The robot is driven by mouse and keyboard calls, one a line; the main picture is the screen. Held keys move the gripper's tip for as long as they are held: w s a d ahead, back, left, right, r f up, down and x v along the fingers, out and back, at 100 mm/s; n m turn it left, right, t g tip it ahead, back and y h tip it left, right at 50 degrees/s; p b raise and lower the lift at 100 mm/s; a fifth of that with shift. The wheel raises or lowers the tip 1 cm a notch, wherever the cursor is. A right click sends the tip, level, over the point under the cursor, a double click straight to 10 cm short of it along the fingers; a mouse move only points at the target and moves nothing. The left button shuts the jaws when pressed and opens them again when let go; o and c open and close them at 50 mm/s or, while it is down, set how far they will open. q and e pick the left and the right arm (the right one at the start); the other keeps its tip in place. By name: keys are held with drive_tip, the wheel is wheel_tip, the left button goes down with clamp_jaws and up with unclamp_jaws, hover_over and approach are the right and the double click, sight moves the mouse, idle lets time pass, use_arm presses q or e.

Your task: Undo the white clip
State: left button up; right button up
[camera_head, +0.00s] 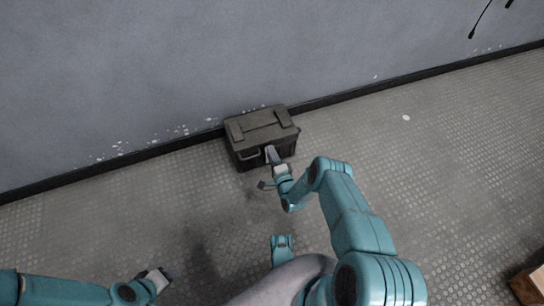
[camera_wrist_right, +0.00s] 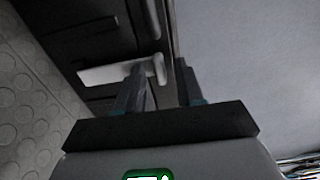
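A dark case (camera_head: 262,127) stands on the floor against the wall. A pale bar-shaped piece, which looks like the white clip (camera_head: 249,156), sits on its front face. In the right wrist view the white clip (camera_wrist_right: 98,75) lies across the dark case, and its hooked end shows between my fingers. My right gripper (camera_head: 271,153) is at the case front, right beside the clip. Its two dark fingers (camera_wrist_right: 162,80) stand apart, one partly covering the clip; contact cannot be told. My left gripper (camera_head: 160,275) is low on the left, far from the case; its fingers are too small to read.
The grey wall (camera_head: 150,70) with a dark skirting rises behind the case. Patterned floor (camera_head: 430,160) is clear on both sides. A brown wooden box (camera_head: 530,284) stands at the lower right edge. Thin dark cables (camera_head: 480,20) hang at the top right.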

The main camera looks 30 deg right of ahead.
clamp_jaws()
idle(1.4)
